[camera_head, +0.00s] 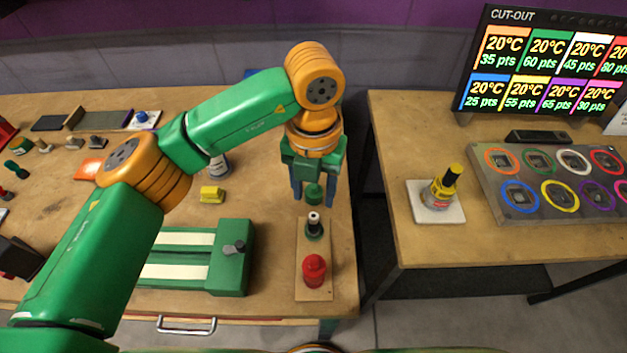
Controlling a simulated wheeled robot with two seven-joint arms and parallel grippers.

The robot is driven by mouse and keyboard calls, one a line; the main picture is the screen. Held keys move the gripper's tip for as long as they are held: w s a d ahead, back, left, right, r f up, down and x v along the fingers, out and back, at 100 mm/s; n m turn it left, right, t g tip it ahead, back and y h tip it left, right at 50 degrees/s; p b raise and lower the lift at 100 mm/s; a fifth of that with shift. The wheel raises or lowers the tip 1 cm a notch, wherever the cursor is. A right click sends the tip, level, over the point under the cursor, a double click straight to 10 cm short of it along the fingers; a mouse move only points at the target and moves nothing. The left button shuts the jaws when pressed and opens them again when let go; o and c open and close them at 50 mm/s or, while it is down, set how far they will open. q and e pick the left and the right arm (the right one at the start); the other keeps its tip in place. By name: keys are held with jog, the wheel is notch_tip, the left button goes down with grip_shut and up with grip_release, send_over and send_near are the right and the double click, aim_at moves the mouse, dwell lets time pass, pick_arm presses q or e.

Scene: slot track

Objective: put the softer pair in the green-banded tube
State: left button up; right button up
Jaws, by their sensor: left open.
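My left gripper (312,198) is open and points down over the right end of the left table. A small green cylinder (314,193) shows between its fingers; I cannot tell whether they touch it. Just in front stands a dark tube with a green base and a pale top (314,226), on a narrow wooden board (314,292). A red capped container (314,270) stands on the same board. I cannot make out which item is the softer pair. My right gripper is not in view.
A green fixture with pale strips (233,265) lies left of the board, with a yellow block (212,194) behind it. A gap separates the right table, which holds a yellow bottle (441,190) on a white pad, a ringed panel (530,190) and a points display (545,60).

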pick_arm(q)
notch_tip(320, 180, up, 5)
jog(key=shift+f, duration=0.1)
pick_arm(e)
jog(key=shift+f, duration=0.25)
pick_arm(q)
jog(key=shift+s, duration=0.1)
